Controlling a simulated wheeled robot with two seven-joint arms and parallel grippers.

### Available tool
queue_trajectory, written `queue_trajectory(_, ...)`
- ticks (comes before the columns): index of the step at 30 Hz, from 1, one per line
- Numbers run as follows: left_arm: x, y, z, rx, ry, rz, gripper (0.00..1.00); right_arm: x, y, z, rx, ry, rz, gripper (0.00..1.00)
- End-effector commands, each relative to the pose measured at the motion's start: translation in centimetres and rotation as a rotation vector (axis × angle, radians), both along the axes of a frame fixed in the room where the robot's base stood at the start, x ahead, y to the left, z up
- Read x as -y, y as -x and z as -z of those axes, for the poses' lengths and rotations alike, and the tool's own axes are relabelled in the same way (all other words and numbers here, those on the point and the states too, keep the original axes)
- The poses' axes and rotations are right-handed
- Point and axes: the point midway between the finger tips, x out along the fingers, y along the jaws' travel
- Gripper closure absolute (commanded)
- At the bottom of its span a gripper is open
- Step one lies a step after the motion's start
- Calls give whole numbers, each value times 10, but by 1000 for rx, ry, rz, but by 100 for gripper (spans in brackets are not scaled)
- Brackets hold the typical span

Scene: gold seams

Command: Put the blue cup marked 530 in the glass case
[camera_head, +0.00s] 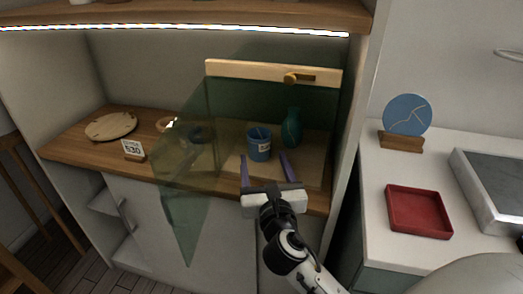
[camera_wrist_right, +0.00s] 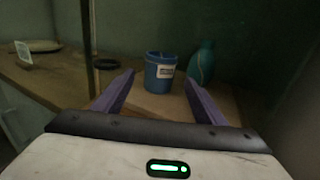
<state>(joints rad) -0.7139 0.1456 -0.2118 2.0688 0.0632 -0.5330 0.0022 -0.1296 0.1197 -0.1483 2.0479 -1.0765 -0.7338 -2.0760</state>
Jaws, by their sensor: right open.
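The blue cup (camera_head: 259,146) stands upright inside the glass case, on its pale wooden floor (camera_head: 226,172). It has a small white label too small to read, and it also shows in the right wrist view (camera_wrist_right: 159,76). The glass case has a wooden rail with a gold fitting (camera_head: 255,71), and a tinted glass pane (camera_head: 187,205) stands out to the left. My right gripper (camera_head: 265,164) is open at the front of the case, its purple fingers pointing at the cup. In the wrist view the cup shows between and just beyond the fingertips, seemingly untouched. My left gripper is not in view.
A teal vase (camera_head: 291,128) stands right of the cup. A card reading 530 (camera_head: 133,149) and a round wooden plate (camera_head: 111,126) are on the counter at left. A red tray (camera_head: 418,211) and a blue disc on a stand (camera_head: 407,115) are on the white counter at right.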

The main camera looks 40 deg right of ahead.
Motion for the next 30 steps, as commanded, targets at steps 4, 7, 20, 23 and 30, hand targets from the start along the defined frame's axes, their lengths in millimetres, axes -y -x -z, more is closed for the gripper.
queue_trajectory(4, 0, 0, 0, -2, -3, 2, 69, -15, 28, 1, -2, -2, -1, 35)
queue_trajectory(7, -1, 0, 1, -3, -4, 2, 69, -21, 41, 1, -2, -2, 0, 35)
queue_trajectory(20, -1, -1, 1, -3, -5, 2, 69, -28, 55, -1, 2, -1, 1, 35)
queue_trajectory(23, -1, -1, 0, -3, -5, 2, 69, -28, 55, -2, 1, 0, 1, 35)
queue_trajectory(30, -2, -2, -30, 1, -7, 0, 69, -28, 54, -34, 1, 0, 0, 35)
